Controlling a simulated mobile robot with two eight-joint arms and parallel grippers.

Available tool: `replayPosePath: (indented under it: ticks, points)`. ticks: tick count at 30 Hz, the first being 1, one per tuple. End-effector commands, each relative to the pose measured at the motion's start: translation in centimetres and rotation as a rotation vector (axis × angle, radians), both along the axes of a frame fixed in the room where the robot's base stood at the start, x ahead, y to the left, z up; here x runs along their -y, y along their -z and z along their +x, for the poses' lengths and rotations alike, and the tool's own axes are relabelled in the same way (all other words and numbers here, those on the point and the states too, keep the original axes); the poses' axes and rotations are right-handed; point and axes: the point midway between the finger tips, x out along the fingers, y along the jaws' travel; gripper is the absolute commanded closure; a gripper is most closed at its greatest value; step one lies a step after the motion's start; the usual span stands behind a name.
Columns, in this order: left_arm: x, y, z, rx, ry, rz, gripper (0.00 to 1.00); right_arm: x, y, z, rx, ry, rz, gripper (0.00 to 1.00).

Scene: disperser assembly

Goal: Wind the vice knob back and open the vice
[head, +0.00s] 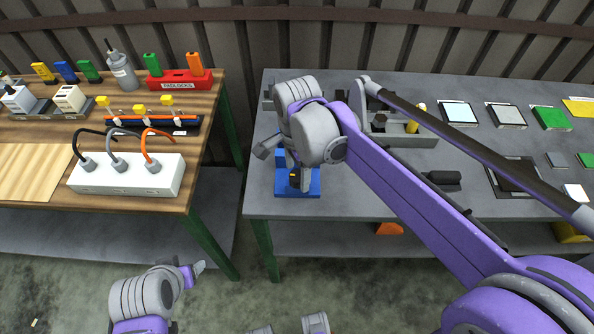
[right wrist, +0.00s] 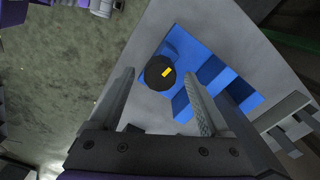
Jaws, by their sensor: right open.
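The blue vice (head: 313,186) stands at the left front edge of the grey table, mostly hidden by my right arm in the head view.
A grey tray (head: 420,141) with parts stands behind and right of the vice. A black part (head: 444,179) lies on the grey table. A gap separates the tables.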

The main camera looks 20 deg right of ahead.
Motion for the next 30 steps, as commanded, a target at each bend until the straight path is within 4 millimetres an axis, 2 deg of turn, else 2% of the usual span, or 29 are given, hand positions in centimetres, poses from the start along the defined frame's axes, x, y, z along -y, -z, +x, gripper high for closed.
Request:
replayPosePath:
  ticks: [9,22,23,30]
  points:
    - [0.0,0.01,0.0,0.0,0.0,0.0,0.35,0.01,0.26,0.01,0.0,0.0,0.0,0.2]
    - [0.0,0.01,0.0,0.0,0.0,0.0,0.35,0.0,0.24,0.01,0.0,0.0,0.0,0.97]
    - [0.0,0.01,0.0,0.0,0.0,0.0,0.35,0.0,0.24,0.01,0.0,0.0,0.0,1.0]
    - [0.0,-0.01,0.0,0.0,0.0,0.0,0.35,0.0,0.23,0.01,0.0,-0.018,0.0,1.0]
